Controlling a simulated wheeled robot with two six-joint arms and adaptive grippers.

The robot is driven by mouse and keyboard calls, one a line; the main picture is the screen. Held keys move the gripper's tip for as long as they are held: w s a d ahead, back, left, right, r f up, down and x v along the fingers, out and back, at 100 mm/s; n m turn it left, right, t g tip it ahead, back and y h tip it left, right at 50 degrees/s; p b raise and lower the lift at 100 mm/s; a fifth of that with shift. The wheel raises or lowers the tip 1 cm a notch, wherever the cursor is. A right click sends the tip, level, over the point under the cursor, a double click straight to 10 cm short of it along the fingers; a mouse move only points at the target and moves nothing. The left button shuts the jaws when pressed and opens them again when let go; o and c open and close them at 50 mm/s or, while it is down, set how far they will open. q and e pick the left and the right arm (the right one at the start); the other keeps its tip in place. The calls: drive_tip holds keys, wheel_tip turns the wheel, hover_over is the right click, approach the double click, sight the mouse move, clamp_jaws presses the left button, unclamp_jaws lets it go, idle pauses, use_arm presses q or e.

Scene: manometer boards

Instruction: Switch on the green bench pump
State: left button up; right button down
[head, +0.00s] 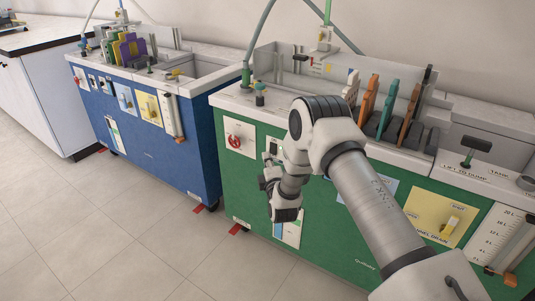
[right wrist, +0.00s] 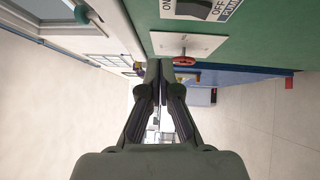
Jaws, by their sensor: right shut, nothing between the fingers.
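The green bench (head: 232,185) stands at the right in the head view. Its pump switch (head: 274,147) is a small plate on the front panel, just right of a red valve handle (head: 235,141). In the right wrist view the switch (right wrist: 205,8) shows at the top edge, cut off, with ON, OFF and PUMP lettering; I cannot tell its position. My right gripper (head: 267,178) is shut and empty, in front of the green panel, close below the switch and apart from it. Its fingertips (right wrist: 158,68) show in the right wrist view. My left gripper is not in view.
The red valve (right wrist: 184,61) lies near the fingertips in the right wrist view. A blue bench (head: 175,135) stands to the left, with a floor gap between. A yellow drain plate (head: 440,218) is on the green panel's right. The floor (head: 130,230) in front is clear.

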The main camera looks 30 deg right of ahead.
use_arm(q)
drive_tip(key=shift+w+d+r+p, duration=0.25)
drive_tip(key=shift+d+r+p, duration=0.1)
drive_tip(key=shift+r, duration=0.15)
use_arm(e)
drive_tip(key=v, duration=0.5)
drive_tip(key=shift+s+d+f, duration=0.15)
drive_tip(key=shift+s, duration=0.3)
